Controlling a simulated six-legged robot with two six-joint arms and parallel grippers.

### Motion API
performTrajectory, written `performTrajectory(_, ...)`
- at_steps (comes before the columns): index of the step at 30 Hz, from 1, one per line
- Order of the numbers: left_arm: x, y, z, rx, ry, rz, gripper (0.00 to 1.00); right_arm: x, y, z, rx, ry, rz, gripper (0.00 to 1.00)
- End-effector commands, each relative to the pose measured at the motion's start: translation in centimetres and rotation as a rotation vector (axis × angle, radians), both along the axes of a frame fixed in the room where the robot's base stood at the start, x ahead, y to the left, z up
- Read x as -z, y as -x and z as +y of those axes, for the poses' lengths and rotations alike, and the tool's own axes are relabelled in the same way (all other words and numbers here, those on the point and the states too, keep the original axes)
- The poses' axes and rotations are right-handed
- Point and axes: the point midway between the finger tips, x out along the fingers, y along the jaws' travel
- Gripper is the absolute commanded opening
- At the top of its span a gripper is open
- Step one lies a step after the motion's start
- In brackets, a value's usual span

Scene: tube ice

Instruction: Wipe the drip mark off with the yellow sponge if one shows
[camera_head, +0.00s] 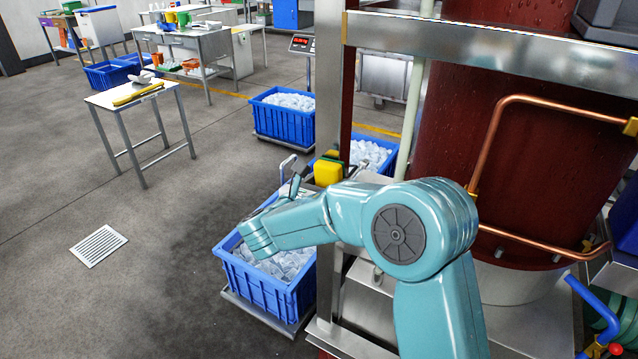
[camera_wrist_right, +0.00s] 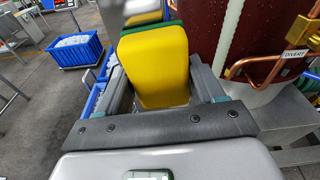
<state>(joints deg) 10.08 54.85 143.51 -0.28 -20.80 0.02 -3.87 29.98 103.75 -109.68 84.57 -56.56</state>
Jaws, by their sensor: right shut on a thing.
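The yellow sponge (camera_head: 328,173) shows in the head view just beyond my right arm, beside the steel frame. In the right wrist view the sponge (camera_wrist_right: 155,66) fills the middle, with a green edge along its far side. My right gripper (camera_wrist_right: 160,84) is shut on it, one finger on each side. A second yellow and green patch behind it looks like its reflection in a steel surface. I cannot make out a drip mark in either view. My right arm hides part of the steel frame and the ledge. My left gripper is not in view.
Blue crates of ice stand beside the frame, one (camera_head: 262,284) below my arm and one (camera_head: 284,121) farther back. A dark red drum (camera_head: 462,110) with a copper pipe (camera_head: 492,150) stands right.

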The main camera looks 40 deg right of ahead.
Motion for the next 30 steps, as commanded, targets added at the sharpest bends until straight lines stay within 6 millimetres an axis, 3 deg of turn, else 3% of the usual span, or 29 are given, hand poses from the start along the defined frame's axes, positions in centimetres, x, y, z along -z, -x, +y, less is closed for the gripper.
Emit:
performTrajectory(5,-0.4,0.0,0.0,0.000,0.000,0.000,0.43,-0.1,-0.4,-0.2,0.000,0.000,0.000,0.43)
performTrajectory(18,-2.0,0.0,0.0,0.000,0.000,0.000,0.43,-0.2,-3.9,1.0,0.000,0.001,-0.001,0.43)
performTrajectory(30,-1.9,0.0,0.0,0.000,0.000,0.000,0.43,-0.1,-3.8,1.5,-0.003,0.000,-0.004,0.43)
